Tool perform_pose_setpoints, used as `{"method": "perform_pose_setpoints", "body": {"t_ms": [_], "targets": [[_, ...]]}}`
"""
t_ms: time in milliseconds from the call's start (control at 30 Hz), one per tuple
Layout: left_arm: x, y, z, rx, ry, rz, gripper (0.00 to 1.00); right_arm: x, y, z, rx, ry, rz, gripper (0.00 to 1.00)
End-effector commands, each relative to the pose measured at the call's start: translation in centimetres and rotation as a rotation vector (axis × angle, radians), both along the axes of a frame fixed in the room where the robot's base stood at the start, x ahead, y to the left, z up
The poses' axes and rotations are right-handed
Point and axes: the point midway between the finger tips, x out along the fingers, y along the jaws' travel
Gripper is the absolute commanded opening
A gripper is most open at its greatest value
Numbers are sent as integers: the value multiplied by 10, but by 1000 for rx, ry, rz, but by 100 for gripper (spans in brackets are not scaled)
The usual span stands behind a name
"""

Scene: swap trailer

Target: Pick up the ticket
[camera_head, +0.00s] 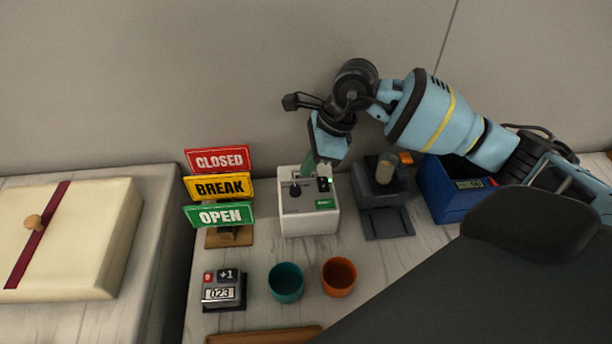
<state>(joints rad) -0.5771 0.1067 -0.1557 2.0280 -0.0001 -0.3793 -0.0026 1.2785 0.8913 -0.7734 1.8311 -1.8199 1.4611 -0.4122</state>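A white ticket machine (308,219) with a black knob and a small green light stands on the counter. A thin green slip (309,162), which looks like the ticket, rises at the machine's top rear. My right gripper (327,160) points down at the top of the machine, right beside the slip. Its fingertips are small and partly hidden, so I cannot tell whether they touch or hold the slip. My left gripper is not in view.
CLOSED, BREAK and OPEN signs (219,187) stand left of the machine. A dark grey device (387,222) and a blue box (443,205) stand to its right. A counter (224,291), teal cup (286,282) and orange cup (339,277) are in front. A cream box (85,235) lies far left.

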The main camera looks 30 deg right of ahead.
Motion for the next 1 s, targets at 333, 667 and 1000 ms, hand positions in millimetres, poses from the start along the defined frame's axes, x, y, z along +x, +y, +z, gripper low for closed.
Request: {"method": "perform_pose_setpoints", "body": {"t_ms": [333,667,1000], "targets": [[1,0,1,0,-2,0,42,1,0,34,0,-6,1,0],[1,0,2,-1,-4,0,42,1,0,89,1,-3,-1,0],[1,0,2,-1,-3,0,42,0,0,100,0,0,0,0]]}}
